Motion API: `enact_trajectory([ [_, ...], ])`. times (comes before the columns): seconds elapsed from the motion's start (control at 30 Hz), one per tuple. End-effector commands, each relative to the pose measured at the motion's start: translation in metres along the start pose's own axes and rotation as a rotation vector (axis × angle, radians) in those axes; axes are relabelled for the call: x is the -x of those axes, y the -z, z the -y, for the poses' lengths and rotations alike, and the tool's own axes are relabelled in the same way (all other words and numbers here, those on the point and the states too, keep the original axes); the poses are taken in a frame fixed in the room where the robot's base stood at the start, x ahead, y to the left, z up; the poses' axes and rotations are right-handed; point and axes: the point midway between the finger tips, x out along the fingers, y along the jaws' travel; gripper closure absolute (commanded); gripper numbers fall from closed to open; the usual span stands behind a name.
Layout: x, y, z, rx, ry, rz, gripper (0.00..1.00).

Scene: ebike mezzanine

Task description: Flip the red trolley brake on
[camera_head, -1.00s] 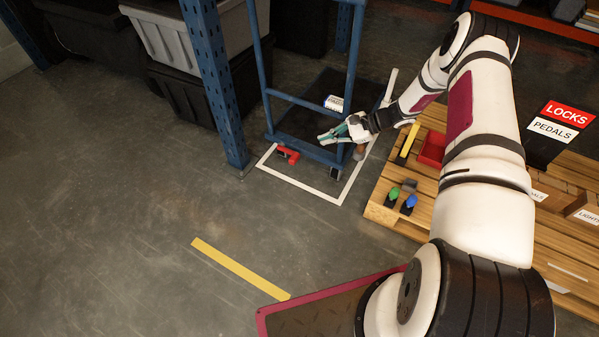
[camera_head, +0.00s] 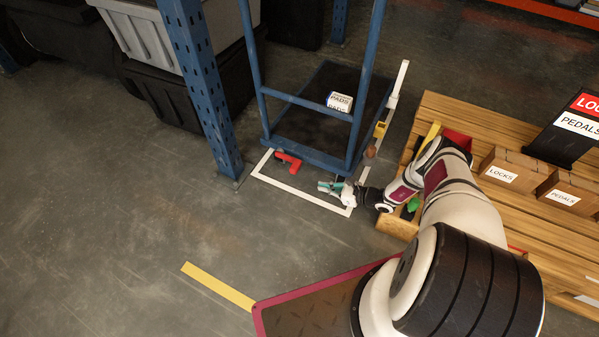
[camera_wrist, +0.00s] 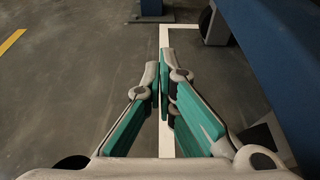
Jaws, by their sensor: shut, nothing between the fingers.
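The red trolley brake (camera_head: 289,162) is a small red lever low at the near left corner of the blue trolley (camera_head: 310,106), inside the white floor outline. My gripper (camera_head: 322,186) has teal fingers pressed together and empty. It is low over the floor near the trolley's front edge, to the right of the brake and apart from it. In the wrist view the closed fingertips (camera_wrist: 164,62) lie over the white floor line, and the blue trolley side (camera_wrist: 278,50) fills the right. I cannot make out the red brake in the wrist view.
A blue rack post (camera_head: 205,95) stands left of the trolley. A wooden pallet surface (camera_head: 480,215) with bins lies to the right, beside my arm. A small box marked PADS (camera_head: 339,102) sits on the trolley. The floor left of the yellow strip (camera_head: 218,286) is clear.

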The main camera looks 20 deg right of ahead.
Motion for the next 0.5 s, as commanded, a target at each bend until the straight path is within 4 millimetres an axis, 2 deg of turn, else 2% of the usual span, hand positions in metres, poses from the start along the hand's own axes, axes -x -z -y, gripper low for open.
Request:
enact_trajectory([
  [0.33,-0.001,0.0,0.0,-0.001,0.0,0.0,1.0],
  [0.5,-0.014,0.001,-0.001,0.0,-0.002,0.001,1.0],
])
